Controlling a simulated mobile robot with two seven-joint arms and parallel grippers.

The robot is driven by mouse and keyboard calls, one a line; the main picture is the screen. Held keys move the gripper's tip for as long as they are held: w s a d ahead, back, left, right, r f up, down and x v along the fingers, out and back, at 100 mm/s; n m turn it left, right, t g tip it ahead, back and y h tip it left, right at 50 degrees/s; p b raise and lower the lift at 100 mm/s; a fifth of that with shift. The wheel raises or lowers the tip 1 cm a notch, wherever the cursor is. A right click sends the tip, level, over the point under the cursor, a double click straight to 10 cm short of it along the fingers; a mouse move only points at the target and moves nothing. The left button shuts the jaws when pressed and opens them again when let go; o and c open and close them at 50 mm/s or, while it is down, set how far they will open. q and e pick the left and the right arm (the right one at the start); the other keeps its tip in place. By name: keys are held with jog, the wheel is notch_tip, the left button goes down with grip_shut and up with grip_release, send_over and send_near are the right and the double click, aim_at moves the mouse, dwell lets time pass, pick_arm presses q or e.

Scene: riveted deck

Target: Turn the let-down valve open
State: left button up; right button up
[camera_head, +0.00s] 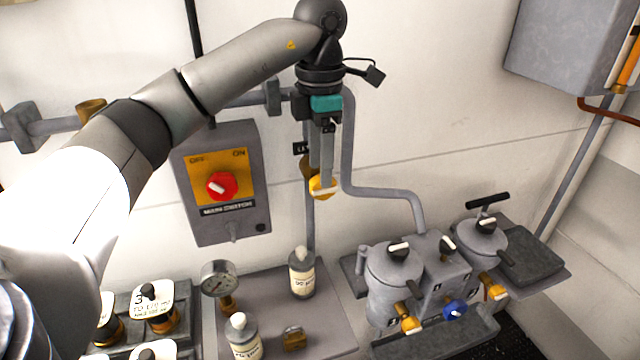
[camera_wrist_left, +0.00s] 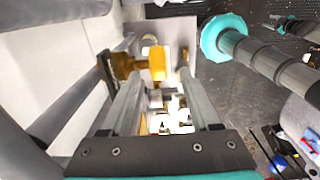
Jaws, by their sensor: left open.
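The let-down valve is a yellow knob (camera_head: 322,187) with a pale pointer bar, on a vertical pipe against the wall. A black label beside it is partly hidden and starts with "LE". My left gripper (camera_head: 321,182) points down at the knob with its fingers apart. In the left wrist view the yellow knob (camera_wrist_left: 158,63) and its brass stem show at the tips of the open left gripper (camera_wrist_left: 160,78). I cannot tell whether a finger touches the knob. My right gripper's fingers are not seen.
A main switch box (camera_head: 221,185) with a red knob is left of the valve. Below are a bottle (camera_head: 302,272), a pressure gauge (camera_head: 219,279) and a twin-pot unit (camera_head: 394,280) with several valves. A grey pipe (camera_head: 347,150) runs close right of the gripper.

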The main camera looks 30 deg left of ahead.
pick_arm(q)
jog(key=shift+f, duration=1.8)
grip_shut()
